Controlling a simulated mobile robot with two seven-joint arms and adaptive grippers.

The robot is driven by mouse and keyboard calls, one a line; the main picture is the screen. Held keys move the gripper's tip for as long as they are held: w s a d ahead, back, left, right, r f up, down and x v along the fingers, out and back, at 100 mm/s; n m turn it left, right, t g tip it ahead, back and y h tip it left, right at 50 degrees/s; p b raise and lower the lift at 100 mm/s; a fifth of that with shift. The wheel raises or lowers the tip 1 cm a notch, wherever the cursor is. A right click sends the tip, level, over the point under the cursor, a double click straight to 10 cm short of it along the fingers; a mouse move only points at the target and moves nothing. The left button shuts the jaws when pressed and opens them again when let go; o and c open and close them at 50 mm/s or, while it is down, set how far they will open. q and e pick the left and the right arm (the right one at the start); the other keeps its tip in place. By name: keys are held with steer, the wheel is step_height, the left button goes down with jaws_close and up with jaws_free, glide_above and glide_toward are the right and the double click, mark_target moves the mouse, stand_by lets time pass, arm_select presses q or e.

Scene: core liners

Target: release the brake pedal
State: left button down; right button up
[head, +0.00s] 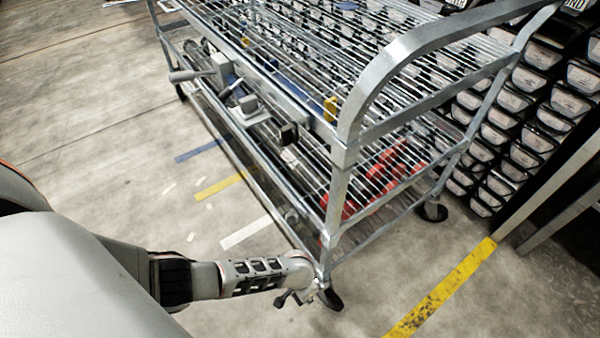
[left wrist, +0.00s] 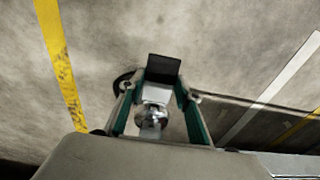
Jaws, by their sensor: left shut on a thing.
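A metal wire-shelf cart (head: 345,150) stands on castors. Its near castor (head: 332,300) is at the bottom of the front corner post. My left gripper (head: 300,293) is low at this castor. In the left wrist view, my left gripper (left wrist: 163,92) has its green-padded fingers on either side of the brake pedal, a grey metal piece with a black square end (left wrist: 164,69). The gripper is shut on it. A round metal part (left wrist: 152,114) shows between the fingers. In the head view the pedal is mostly hidden by the gripper. My right gripper is not in view.
Red items (head: 385,170) lie on the cart's lower shelf. Another castor (head: 431,211) is at the right. Racks of trays (head: 540,110) stand behind the cart. A yellow floor line (head: 440,292) runs at the lower right. The floor left of the cart is clear.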

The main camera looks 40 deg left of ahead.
arm_select(q)
steer(key=shift+a+r+g, duration=0.1)
steer(key=shift+g, duration=0.4)
steer(key=c, duration=1.4)
jaws_free()
steer(key=shift+s, duration=0.1)
steer(key=shift+c, duration=0.2)
steer(key=shift+r, duration=0.1)
steer(key=shift+r, duration=0.4)
step_height(320, 180, up, 11)
